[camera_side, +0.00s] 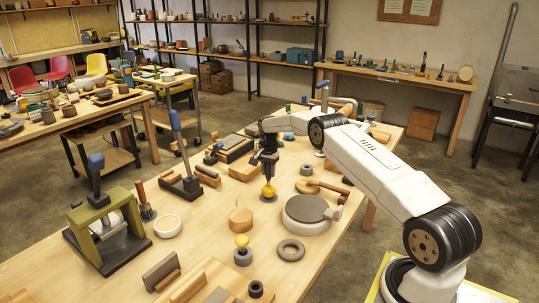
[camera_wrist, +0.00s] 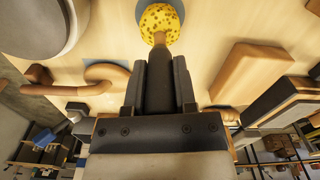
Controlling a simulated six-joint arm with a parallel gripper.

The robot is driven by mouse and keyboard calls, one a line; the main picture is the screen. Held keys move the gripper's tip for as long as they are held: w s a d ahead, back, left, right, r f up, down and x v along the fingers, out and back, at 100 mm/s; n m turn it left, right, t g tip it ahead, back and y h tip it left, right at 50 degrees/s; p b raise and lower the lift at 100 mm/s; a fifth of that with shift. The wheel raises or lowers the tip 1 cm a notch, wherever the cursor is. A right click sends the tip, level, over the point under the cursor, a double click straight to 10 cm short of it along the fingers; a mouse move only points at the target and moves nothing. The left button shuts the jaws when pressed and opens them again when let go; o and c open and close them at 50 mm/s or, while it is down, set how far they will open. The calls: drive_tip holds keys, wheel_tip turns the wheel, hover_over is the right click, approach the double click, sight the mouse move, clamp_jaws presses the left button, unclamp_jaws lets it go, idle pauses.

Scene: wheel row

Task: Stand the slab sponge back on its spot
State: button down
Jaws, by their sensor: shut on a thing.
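A round yellow speckled sponge (camera_wrist: 160,22) on a short tan neck hangs below my gripper (camera_wrist: 160,80) in the wrist view. The jaws are shut on its dark handle (camera_wrist: 160,85). In the side view my gripper (camera_side: 267,160) points down, with the yellow sponge (camera_side: 268,190) under it. A flat blue-grey disc (camera_side: 268,198) lies on the table right beneath the sponge, and part of it shows in the wrist view (camera_wrist: 138,12). I cannot tell whether the sponge touches the disc.
A second yellow ball (camera_side: 242,240) sits on a grey holder nearer the front. A large round grey-topped wheel (camera_side: 306,208) stands close on the right. A wooden round block (camera_side: 240,220), a grey ring (camera_side: 290,250) and a wooden block (camera_side: 243,172) surround the disc.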

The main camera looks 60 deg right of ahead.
drive_tip(key=shift+f, duration=0.5)
idle(0.4)
drive_tip(key=shift+c, duration=1.7)
unclamp_jaws()
drive_tip(key=shift+r, duration=4)
